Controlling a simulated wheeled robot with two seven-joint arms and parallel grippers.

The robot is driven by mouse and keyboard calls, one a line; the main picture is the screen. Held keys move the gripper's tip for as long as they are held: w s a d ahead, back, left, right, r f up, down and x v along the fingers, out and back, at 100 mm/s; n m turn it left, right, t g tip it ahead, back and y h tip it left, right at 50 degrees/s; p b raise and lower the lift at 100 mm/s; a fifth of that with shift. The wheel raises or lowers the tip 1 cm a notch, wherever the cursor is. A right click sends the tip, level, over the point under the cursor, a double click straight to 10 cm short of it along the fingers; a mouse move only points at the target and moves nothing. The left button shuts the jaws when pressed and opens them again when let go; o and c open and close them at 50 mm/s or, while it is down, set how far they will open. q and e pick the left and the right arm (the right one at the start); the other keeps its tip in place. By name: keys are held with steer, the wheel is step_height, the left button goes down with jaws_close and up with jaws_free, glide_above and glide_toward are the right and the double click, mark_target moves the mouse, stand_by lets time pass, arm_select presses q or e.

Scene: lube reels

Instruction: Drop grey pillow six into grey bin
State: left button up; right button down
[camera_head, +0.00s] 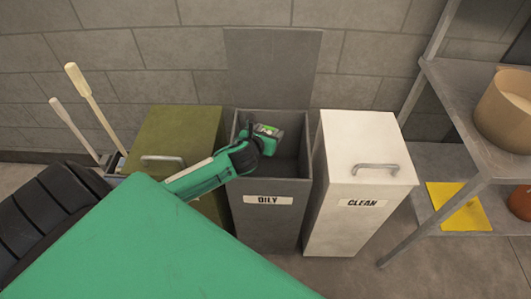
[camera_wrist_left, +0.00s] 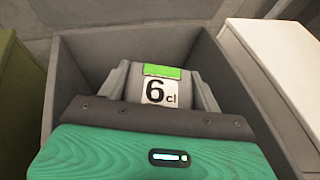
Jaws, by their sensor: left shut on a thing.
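The grey bin (camera_head: 268,214) stands in the middle with an "OILY" label on its front and its lid (camera_head: 272,65) raised against the wall. My left gripper (camera_head: 264,135) reaches over the bin's open mouth from the left. It is shut on grey pillow six (camera_head: 269,130), which has a label with a green band. In the left wrist view the pillow (camera_wrist_left: 160,88) shows its "6 cl" label, with the bin's grey inner walls around it. My gripper body hides the pillow's lower part. My right gripper is not in view.
A closed olive bin (camera_head: 175,135) stands left of the grey bin. A closed white bin (camera_head: 362,145) labelled "CLEAN" stands to its right. A metal shelf (camera_head: 455,95) at the right holds a tan tub (camera_head: 505,108) and a yellow sheet (camera_head: 455,208). Long handles lean at the left.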

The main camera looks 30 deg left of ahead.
arm_select(q)
steer(key=o, duration=1)
steer(key=shift+o, duration=0.2)
steer(key=v, duration=1.4)
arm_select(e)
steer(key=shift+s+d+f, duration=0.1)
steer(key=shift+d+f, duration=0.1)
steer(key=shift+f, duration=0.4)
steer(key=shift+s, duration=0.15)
